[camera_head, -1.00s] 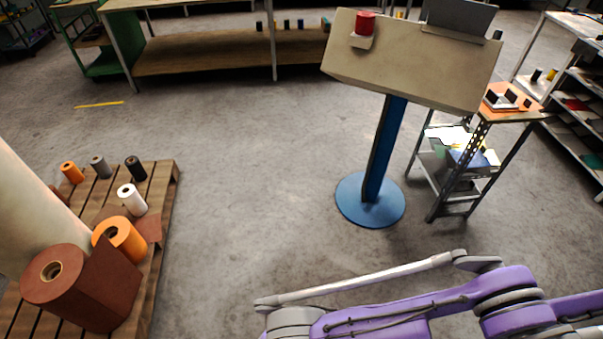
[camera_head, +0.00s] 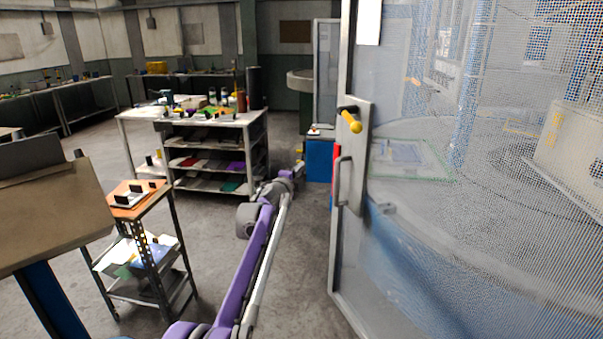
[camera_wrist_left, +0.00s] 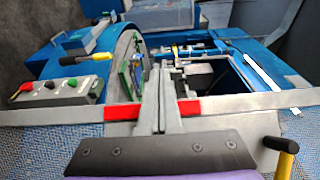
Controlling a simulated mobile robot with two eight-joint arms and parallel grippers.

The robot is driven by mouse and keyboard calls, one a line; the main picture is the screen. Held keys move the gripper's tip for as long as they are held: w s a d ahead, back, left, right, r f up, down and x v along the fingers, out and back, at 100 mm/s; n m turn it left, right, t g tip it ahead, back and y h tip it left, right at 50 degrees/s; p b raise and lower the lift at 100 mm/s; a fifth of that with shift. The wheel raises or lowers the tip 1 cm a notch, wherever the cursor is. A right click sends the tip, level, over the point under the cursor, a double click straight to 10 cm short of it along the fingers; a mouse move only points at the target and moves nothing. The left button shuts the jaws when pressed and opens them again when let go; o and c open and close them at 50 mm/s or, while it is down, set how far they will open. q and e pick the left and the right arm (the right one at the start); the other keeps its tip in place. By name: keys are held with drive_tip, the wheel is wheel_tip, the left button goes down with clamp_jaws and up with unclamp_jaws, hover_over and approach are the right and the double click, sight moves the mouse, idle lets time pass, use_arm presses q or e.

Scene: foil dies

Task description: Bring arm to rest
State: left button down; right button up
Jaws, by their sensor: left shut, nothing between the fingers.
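My left arm (camera_head: 258,255), purple and grey, reaches away from me from the bottom of the head view. My left gripper (camera_head: 299,161) is small and partly hidden at its far end, left of the mesh door's edge. In the left wrist view its two grey fingers (camera_wrist_left: 161,72) are closed together with nothing between them. Behind them run a grey bar with red parts (camera_wrist_left: 119,112) and blue machinery. My right gripper is in neither view.
The mesh door (camera_head: 352,240) with a yellow-tipped handle (camera_head: 350,121) stands close on the arm's right. A small trolley (camera_head: 140,213) and a slanted stand (camera_head: 50,215) are on the left. A shelved bench (camera_head: 190,118) is behind. Floor between trolley and arm is clear.

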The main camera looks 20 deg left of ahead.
use_arm(q)
drive_tip(key=s+a+f+n+g+y, duration=0.1)
drive_tip(key=s+f+n+g+y, duration=0.15)
drive_tip(key=s+n, duration=0.7)
drive_tip(key=s+a+f+n+g+y, duration=0.1)
drive_tip(key=s+n+g+y, duration=0.2)
drive_tip(key=s, duration=1.3)
drive_tip(key=s+d+f+n+g+h, duration=0.1)
drive_tip(key=s+d+f+n+g, duration=0.1)
drive_tip(key=s+f, duration=0.5)
drive_tip(key=s+d+f+n+g+h, duration=0.1)
drive_tip(key=s+d+f, duration=0.3)
drive_tip(key=s, duration=1.1)
drive_tip(key=s+d+f+n+g+h, duration=0.1)
drive_tip(key=s+d+f+n+g, duration=0.2)
drive_tip(key=s+f, duration=0.7)
drive_tip(key=shift+s+f+n+g+h+p, duration=0.3)
drive_tip(key=shift+s+g, duration=0.25)
drive_tip(key=shift+s, duration=0.5)
drive_tip(key=shift+r, duration=0.1)
